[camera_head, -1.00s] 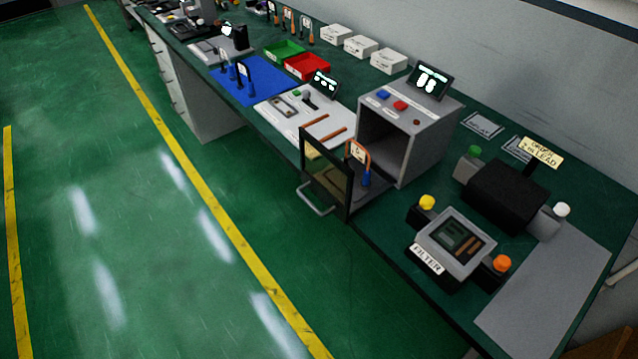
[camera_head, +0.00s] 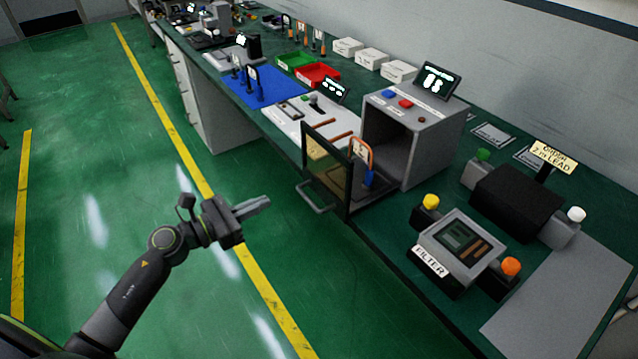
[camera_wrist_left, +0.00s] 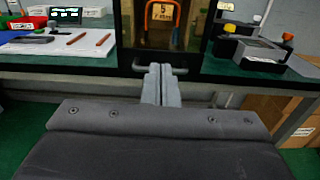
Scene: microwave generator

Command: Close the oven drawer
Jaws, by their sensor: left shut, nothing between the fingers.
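The grey oven (camera_head: 405,130) stands on the green bench, its front opening uncovered. Its drawer is pulled out, with a dark framed glass front (camera_head: 328,172) and a grey bar handle (camera_head: 318,197) projecting past the bench edge. An orange-handled item with a blue part (camera_head: 363,160) stands in the drawer behind the glass. My left gripper (camera_head: 268,203) is shut and empty, left of the handle and apart from it in the head view. In the left wrist view its fingers (camera_wrist_left: 161,70) point at the drawer front and overlap the handle (camera_wrist_left: 140,69). My right gripper is not in view.
A white board with tools (camera_head: 300,110) lies left of the oven. The filter device (camera_head: 455,250) and a black machine (camera_head: 515,195) stand to the right. Open green floor with a yellow line lies before the bench.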

